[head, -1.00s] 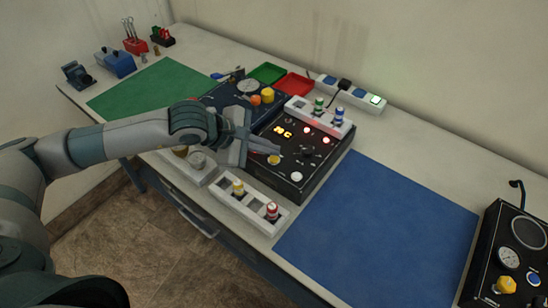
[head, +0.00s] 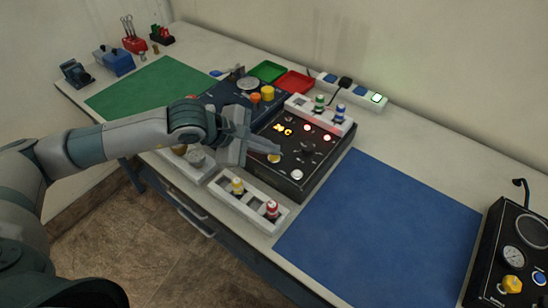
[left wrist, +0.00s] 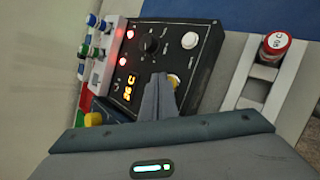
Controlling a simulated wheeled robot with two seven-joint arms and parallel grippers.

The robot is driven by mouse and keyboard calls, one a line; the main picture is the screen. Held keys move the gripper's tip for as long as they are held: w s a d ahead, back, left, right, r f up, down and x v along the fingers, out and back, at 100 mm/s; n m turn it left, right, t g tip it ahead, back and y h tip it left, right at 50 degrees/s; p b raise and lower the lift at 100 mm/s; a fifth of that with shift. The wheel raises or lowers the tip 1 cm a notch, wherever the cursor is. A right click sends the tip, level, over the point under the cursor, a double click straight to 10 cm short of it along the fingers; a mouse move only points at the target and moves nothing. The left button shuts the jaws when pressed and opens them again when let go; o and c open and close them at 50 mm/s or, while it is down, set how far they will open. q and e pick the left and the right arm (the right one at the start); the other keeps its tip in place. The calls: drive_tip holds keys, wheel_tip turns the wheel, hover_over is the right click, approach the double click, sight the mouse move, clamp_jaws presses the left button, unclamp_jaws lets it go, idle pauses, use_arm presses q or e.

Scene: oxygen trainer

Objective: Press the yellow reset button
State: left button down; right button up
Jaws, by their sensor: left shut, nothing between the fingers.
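The black control box (head: 318,165) stands mid-table, with an orange lit display (head: 283,130), red lights, a dark knob and a white button (head: 297,174). The yellow button (head: 274,158) is on its near left part. It also shows in the left wrist view (left wrist: 175,80), partly hidden by my fingers. My left gripper (head: 279,151) is shut and empty, with its fingertips right over or beside the yellow button. In the left wrist view the closed fingers (left wrist: 158,84) cover part of the panel next to it. I cannot tell whether they touch the button. My right gripper is out of view.
A white rack (head: 250,200) with yellow- and red-capped pieces lies in front of the box. Another rack (head: 318,113) with green and blue pieces lies behind it. A blue mat (head: 380,230) is clear at the right. A second black panel (head: 500,250) stands far right.

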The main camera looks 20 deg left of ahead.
sight(272, 158)
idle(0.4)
use_arm(q)
drive_tip(key=shift+s+a+f+b, duration=0.2)
drive_tip(key=shift+a+f+b, duration=0.65)
drive_tip(key=shift+b, duration=0.4)
idle(0.9)
drive_tip(key=shift+d, duration=0.15)
idle(0.6)
drive_tip(key=shift+w+d+r, duration=0.2)
drive_tip(key=shift+d+r, duration=0.1)
drive_tip(key=shift+d, duration=0.25)
drive_tip(key=shift+r, duration=0.15)
drive_tip(key=shift+w+d+r+p, duration=0.1)
drive_tip(key=shift+d+r+p, duration=0.1)
drive_tip(key=shift+r, duration=0.6)
drive_tip(key=shift+s+d+r+p, duration=0.1)
drive_tip(key=shift+d+r+p, duration=0.1)
drive_tip(key=shift+r, duration=0.6)
drive_tip(key=shift+w+d+r+p, duration=0.1)
drive_tip(key=shift+r+p, duration=0.1)
drive_tip(key=shift+r, duration=0.75)
